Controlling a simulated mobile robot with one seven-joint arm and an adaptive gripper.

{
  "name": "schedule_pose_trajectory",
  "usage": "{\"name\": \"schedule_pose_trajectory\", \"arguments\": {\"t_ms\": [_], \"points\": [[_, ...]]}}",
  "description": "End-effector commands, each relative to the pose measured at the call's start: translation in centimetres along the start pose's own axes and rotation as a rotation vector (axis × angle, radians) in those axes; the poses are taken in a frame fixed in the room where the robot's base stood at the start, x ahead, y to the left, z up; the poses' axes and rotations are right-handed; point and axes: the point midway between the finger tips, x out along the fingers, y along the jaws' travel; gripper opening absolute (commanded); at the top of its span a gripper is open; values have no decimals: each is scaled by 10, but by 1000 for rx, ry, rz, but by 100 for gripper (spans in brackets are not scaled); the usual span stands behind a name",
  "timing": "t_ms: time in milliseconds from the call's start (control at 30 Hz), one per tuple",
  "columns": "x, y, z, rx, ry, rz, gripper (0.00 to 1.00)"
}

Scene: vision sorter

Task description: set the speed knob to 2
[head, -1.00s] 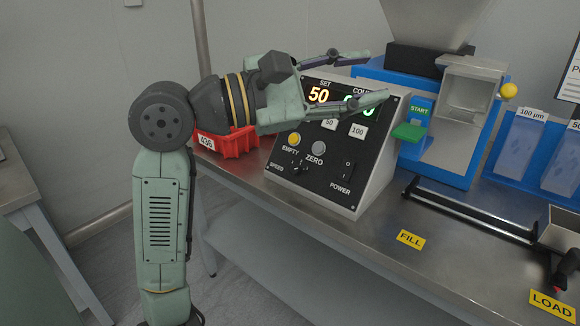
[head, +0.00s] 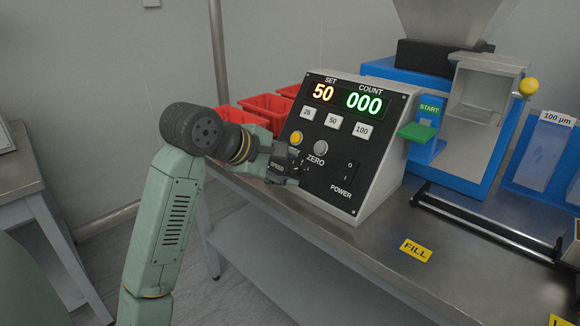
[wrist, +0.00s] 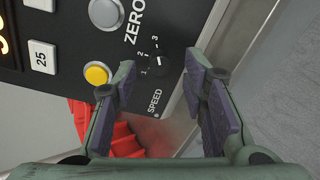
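The speed knob (wrist: 164,63) is a small black dial on the black control panel, with 1, 2 and 3 printed around it and SPEED beside it in the wrist view. I cannot tell for sure which number its pointer faces. My gripper (wrist: 161,66) is open, with one finger on each side of the knob in that view. No contact with the knob shows. In the head view my gripper (head: 298,172) is at the panel's lower left, largely hiding the knob.
The panel (head: 328,172) also carries a yellow button (head: 297,138), a grey ZERO button (head: 321,147), white number buttons and a POWER switch (head: 350,171). The display reads SET 50, COUNT 000. Red bins (head: 268,106) stand behind my gripper.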

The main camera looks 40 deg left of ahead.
Motion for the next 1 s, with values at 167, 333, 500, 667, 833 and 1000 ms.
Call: {"name": "schedule_pose_trajectory", "arguments": {"t_ms": [167,333,500,667,833,1000], "points": [[16,0,0,0,-2,0,39],[19,0,0,0,-1,1,39],[19,0,0,0,-1,1,38],[19,0,0,-1,-1,1,27],[18,0,0,-1,-1,1,16],[18,0,0,-1,-1,0,5]]}}
